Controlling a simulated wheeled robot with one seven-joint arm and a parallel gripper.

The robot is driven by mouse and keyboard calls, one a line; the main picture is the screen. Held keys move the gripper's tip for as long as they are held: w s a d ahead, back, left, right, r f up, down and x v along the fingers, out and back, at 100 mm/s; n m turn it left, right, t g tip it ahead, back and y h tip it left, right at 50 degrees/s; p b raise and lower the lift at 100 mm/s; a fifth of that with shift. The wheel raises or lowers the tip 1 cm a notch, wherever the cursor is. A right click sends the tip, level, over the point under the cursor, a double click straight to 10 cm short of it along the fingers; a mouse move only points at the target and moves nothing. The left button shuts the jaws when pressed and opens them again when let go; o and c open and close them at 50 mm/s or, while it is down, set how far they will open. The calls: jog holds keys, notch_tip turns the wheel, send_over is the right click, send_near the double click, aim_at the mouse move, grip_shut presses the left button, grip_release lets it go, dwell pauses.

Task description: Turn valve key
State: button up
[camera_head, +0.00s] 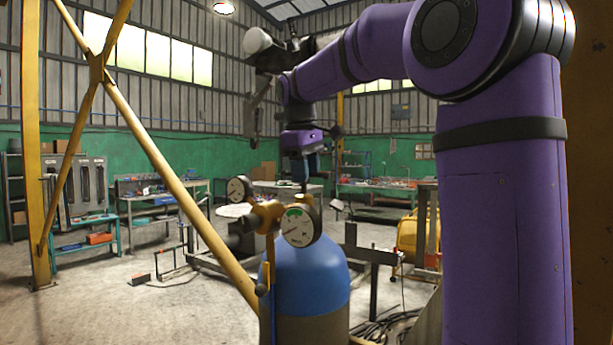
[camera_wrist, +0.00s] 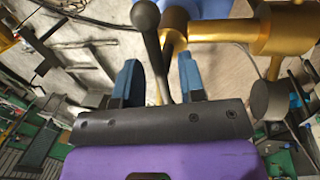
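The valve key shows in the wrist view as a dark rod with a rounded end (camera_wrist: 146,20), running down between the blue fingers of my gripper (camera_wrist: 160,78). The fingers stand apart, with a visible gap on each side of the rod. The gold valve body (camera_wrist: 222,30) is just beyond, up and right. In the head view my gripper (camera_head: 304,175) points down, just above the gold valve (camera_head: 266,212) on top of the blue gas cylinder (camera_head: 305,275). The lower end of the key is hidden behind my gripper's palm.
A round dial gauge (camera_head: 300,226) sits at the valve's right, and another gauge (camera_head: 239,189) at its left. A yellow diagonal brace (camera_head: 170,175) crosses close by on the left. A dark metal frame (camera_head: 372,257) stands right of the cylinder. Workbenches line the back wall.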

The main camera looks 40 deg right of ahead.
jog(key=shift+d+f, duration=0.15)
jog(key=shift+f, duration=0.45)
grip_shut()
